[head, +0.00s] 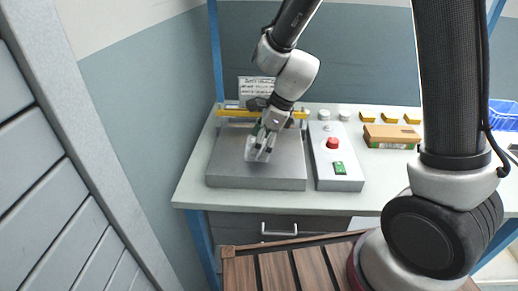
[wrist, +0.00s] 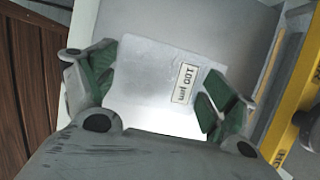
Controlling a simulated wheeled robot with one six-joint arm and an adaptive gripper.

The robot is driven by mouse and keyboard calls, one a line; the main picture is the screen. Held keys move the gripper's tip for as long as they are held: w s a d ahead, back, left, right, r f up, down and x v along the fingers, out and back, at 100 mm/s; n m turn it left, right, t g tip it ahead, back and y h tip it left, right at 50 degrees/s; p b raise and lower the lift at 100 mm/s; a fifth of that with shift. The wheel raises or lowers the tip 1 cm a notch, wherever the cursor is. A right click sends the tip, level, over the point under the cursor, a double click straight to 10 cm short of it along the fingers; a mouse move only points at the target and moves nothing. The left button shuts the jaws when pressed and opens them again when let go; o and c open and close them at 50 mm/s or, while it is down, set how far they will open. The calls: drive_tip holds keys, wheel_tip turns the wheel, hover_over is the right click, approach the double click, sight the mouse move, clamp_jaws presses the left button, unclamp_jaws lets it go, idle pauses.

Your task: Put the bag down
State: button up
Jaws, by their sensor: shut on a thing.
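The bag (head: 254,153) is a small pale, see-through pouch over the grey slab (head: 225,168) on the bench. In the wrist view the bag (wrist: 145,75) lies flat across the picture, with a printed label that seems to read 100 µm. My gripper (head: 266,138) is shut on the bag, its green-padded fingers on both sides of it; it also shows in the wrist view (wrist: 163,88). My fingers hide part of the bag. I cannot tell whether the bag touches the slab.
A yellow bar (head: 230,112) runs along the slab's back, with a sign (head: 256,86) behind. The slab's left part is clear.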

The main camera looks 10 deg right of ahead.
wheel_tip(320, 180, up, 8)
wheel_tip(320, 180, down, 9)
drive_tip(key=shift+f, duration=0.15)
idle(0.3)
drive_tip(key=o, duration=0.9)
drive_tip(key=shift+f, duration=0.15)
drive_tip(key=w+v, duration=0.1)
drive_tip(key=v, duration=1.1)
drive_tip(key=s+d+r+n+t+h, duration=0.1)
drive_tip(key=s+d+r+n, duration=0.2)
drive_tip(key=s+d+n, duration=0.3)
drive_tip(key=s+d+r+n+t+h, duration=0.1)
drive_tip(key=s+d+r+n+h, duration=0.1)
drive_tip(key=s+d+r+n, duration=0.2)
drive_tip(key=s+d+r+n+t+h, duration=0.1)
drive_tip(key=s+d+r+n, duration=0.3)
drive_tip(key=s+d+n, duration=0.5)
drive_tip(key=shift+s+d+n+h, duration=0.15)
drive_tip(key=shift+d+n, duration=0.15)
drive_tip(key=shift+d, duration=0.75)
drive_tip(key=shift+s+d+n+h, duration=0.15)
drive_tip(key=shift+d+n, duration=0.15)
drive_tip(key=shift+d, duration=0.75)
